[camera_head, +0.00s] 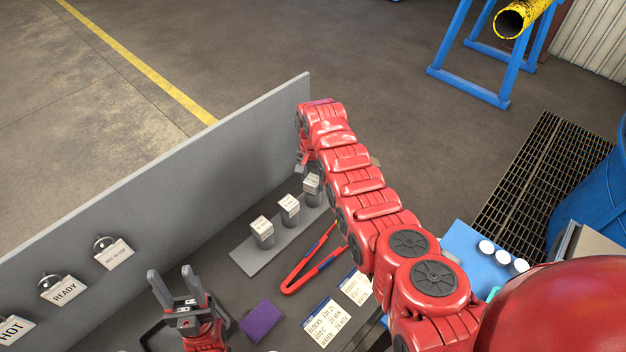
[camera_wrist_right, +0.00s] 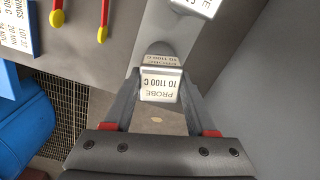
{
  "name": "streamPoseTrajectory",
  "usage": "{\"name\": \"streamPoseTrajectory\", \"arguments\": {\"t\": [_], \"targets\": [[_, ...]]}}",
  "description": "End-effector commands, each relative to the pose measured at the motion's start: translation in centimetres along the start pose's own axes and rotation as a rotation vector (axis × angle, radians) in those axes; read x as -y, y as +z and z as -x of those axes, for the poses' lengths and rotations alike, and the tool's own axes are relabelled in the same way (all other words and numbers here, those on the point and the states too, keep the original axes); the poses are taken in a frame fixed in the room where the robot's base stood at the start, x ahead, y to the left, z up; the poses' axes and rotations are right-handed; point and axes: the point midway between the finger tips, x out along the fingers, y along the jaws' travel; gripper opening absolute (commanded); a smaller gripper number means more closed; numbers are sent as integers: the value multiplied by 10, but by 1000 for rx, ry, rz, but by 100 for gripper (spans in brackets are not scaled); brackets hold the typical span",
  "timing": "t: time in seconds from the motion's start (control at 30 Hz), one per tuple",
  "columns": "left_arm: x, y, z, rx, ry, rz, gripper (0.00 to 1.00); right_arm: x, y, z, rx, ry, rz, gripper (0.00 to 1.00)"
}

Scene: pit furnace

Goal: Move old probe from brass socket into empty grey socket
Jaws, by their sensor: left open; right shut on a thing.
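My right gripper (camera_wrist_right: 160,100) is shut on a probe with a white tag (camera_wrist_right: 160,86) reading "PROBE" and "1100 C". In the head view this gripper (camera_head: 303,164) is at the far end of the grey strip, mostly hidden by my right arm. Grey cylindrical pieces with white tags stand in a row on the strip (camera_head: 255,262): near (camera_head: 264,240), middle (camera_head: 290,215) and far (camera_head: 312,188). I cannot tell which socket is brass or empty, or whether the held probe is clear of a socket. My left gripper (camera_head: 171,273) is open and empty, pointing upward.
A grey upright panel (camera_head: 170,175) with hanging tags runs behind the bench. Red and blue tongs (camera_head: 312,270), a purple block (camera_head: 261,321) and printed cards (camera_head: 325,322) lie before the strip. A blue board (camera_head: 470,245) with white discs is at right.

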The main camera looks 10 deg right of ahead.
Motion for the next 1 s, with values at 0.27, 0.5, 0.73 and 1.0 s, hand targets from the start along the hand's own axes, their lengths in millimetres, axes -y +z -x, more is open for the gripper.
{"name": "streamPoseTrajectory", "arguments": {"t": [0.27,0.5,0.73,1.0], "targets": [[0,1,5,0,0,0,50,0,0,-6,0,0,0,0],[0,1,7,0,0,0,50,0,0,-9,-1,-1,0,64],[0,1,7,0,0,0,50,0,0,-9,0,0,0,69],[0,0,0,0,0,0,50,1,0,5,-1,-1,0,69]]}}
